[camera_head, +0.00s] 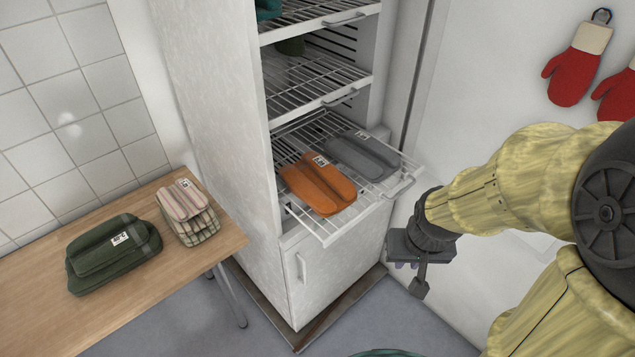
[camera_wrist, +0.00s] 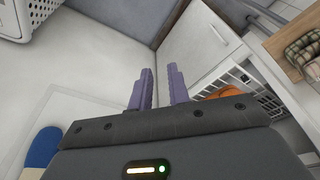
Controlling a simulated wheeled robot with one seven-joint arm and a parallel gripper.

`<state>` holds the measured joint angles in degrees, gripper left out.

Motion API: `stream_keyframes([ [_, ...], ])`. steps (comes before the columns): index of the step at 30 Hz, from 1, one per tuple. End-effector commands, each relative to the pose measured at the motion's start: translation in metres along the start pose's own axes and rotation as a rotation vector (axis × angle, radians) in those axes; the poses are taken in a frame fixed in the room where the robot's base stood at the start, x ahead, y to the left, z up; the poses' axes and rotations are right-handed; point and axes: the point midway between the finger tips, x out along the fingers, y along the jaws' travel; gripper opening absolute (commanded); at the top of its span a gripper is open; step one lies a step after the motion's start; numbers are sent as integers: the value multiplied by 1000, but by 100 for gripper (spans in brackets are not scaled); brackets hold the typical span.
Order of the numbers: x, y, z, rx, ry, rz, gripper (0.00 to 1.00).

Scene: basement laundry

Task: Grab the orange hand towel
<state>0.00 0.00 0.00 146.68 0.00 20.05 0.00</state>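The orange hand towel (camera_head: 318,184) lies folded, with a white label, on the pulled-out lower wire shelf (camera_head: 326,233) of a white cabinet. A grey folded towel (camera_head: 360,154) lies beside it on the right. My gripper (camera_head: 405,264) is to the right of the shelf and lower in the head view, apart from the towel. In the wrist view my gripper (camera_wrist: 158,88) shows two purple fingers with a gap between them and nothing held. Part of the orange towel shows in the wrist view (camera_wrist: 222,92), behind the shelf's wire front.
A wooden table (camera_head: 120,289) at left holds a green folded towel (camera_head: 112,250) and a striped one (camera_head: 188,211). More wire shelves (camera_head: 315,83) sit above the orange towel. Red oven mitts (camera_head: 575,66) hang on the right wall.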

Motion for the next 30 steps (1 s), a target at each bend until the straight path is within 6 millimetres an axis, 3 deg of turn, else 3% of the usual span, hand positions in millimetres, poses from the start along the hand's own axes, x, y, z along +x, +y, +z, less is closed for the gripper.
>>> stream_keyframes([
  [2,0,0,0,0,0,0,22],
  [6,4,4,-7,-14,20,10,49],
  [9,13,12,-24,-57,72,30,69],
  [10,17,15,-32,-76,95,36,71],
  [15,42,26,-85,-225,273,31,71],
  [21,64,15,-138,-395,510,-95,71],
  [25,68,0,-161,-476,672,-235,71],
  [30,59,-18,-174,-538,849,-415,71],
])
